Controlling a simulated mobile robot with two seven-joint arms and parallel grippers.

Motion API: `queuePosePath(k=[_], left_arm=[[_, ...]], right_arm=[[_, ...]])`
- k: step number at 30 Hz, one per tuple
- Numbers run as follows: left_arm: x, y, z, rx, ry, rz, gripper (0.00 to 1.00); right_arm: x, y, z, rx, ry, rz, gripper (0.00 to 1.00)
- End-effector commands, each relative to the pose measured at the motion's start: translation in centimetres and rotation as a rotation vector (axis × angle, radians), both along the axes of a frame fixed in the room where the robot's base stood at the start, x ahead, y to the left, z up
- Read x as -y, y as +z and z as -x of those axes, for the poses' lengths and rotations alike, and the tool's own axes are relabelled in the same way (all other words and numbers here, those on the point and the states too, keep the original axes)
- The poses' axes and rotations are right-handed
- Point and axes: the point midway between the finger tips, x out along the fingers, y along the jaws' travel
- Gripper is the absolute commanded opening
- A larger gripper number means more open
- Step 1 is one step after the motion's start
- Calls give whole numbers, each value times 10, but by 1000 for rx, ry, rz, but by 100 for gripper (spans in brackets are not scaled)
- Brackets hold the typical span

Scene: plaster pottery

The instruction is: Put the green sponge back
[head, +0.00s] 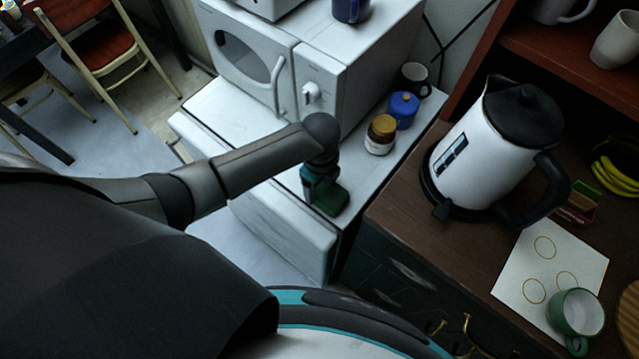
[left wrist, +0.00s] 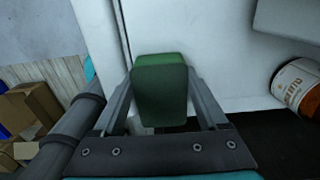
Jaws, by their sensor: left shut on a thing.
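The green sponge (head: 330,198) is in my left gripper (head: 318,182), at the front of the white appliance top (head: 222,108) in the head view. In the left wrist view the sponge (left wrist: 160,88) is between the two fingers of my left gripper (left wrist: 162,78), which are shut on it. White surface lies behind the sponge there. I cannot tell whether the sponge touches that surface. My right gripper is not in view.
A white microwave (head: 345,70) stands behind my left arm. A brown jar (head: 381,135), a blue container (head: 403,110) and a dark mug (head: 413,79) stand right of it. A white kettle (head: 480,150), a white sheet (head: 545,270) and a green mug (head: 577,313) are on the brown counter.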

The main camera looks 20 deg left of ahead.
Motion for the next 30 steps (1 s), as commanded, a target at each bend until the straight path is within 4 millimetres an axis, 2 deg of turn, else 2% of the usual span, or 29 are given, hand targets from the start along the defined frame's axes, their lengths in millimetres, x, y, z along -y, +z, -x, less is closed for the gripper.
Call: queuePosePath(k=[7,8,14,23,26,30], left_arm=[[0,-3,0,0,0,0,31],[0,-3,0,0,0,0,78],[0,-3,0,0,0,0,100],[0,1,0,0,1,0,100],[0,11,-1,2,0,1,100],[0,34,-1,3,-1,0,100]], right_arm=[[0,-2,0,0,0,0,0],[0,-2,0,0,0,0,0],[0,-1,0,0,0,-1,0],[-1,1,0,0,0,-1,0],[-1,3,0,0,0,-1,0],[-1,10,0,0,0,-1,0]])
